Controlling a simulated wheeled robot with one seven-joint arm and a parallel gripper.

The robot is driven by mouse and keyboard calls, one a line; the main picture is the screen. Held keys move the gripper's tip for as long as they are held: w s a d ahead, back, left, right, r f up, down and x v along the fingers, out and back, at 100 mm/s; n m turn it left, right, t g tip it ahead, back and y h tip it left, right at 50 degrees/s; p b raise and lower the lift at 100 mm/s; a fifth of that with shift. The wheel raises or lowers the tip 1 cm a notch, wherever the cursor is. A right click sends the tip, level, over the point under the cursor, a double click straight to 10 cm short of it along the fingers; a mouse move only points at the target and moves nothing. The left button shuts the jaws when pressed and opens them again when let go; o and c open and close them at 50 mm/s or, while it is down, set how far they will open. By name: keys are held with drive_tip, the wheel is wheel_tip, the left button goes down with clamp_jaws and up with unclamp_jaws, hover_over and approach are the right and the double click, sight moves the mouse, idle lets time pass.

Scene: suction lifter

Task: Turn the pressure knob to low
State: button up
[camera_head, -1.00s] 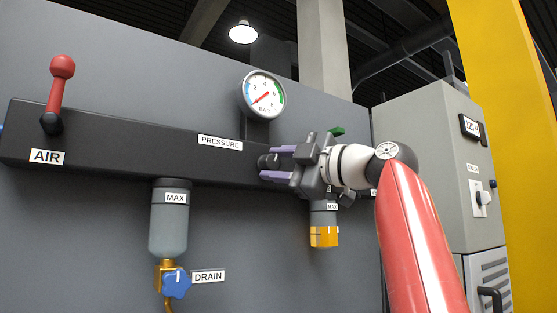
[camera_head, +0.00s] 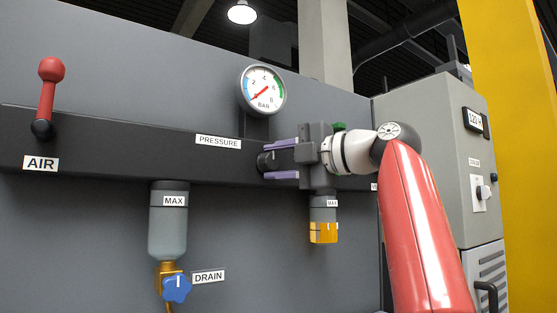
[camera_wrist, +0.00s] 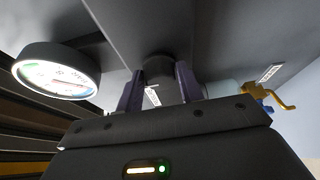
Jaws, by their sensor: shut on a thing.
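The pressure knob (camera_head: 265,162) is a small dark knob on the front of the black manifold, right of and below the PRESSURE label (camera_head: 219,141). My gripper (camera_head: 281,160) has its two purple fingers around the knob, one above and one below, and is shut on it. In the wrist view the knob (camera_wrist: 158,68) shows between the fingers of my gripper (camera_wrist: 157,80). The round pressure gauge (camera_head: 263,91) stands above the manifold, its red needle pointing to the lower left. The gauge also shows at the left of the wrist view (camera_wrist: 58,72).
A red AIR lever (camera_head: 48,98) stands upright at the left. A bowl marked MAX (camera_head: 168,222) with a blue DRAIN knob (camera_head: 177,288) hangs below the manifold. A smaller orange-bottomed bowl (camera_head: 323,232) hangs just below my gripper. A grey cabinet (camera_head: 430,130) stands right.

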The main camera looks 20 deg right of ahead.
drive_tip(key=o, duration=0.9)
drive_tip(key=shift+s, duration=0.1)
drive_tip(key=v, duration=0.7)
drive_tip(key=shift+s+d+b, duration=0.2)
drive_tip(key=shift+d+b, duration=0.05)
drive_tip(key=shift+b, duration=0.15)
